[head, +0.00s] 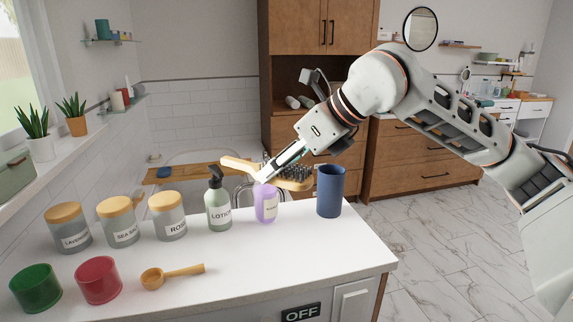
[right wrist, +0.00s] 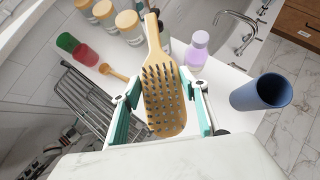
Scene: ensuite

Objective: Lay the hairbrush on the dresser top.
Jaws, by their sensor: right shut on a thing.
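The hairbrush (head: 296,184) has a light wooden handle and a wooden head with dark bristles. My right gripper (head: 279,166) is shut on it and holds it in the air above the far edge of the white counter. In the right wrist view the hairbrush (right wrist: 162,95) lies between the teal finger pads of my right gripper (right wrist: 163,105), bristles facing the camera and handle pointing away. A wooden drawer unit (head: 418,165), which looks like the dresser, stands at the back right; its top is partly hidden by my right arm. My left gripper is not in view.
The white counter (head: 225,272) holds a blue cup (head: 330,190), a purple bottle (head: 266,203), a green lotion bottle (head: 218,200), lidded jars (head: 120,221), red (head: 98,280) and green (head: 36,289) cups and a wooden scoop (head: 172,275). Marble floor (head: 440,255) is clear at the right.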

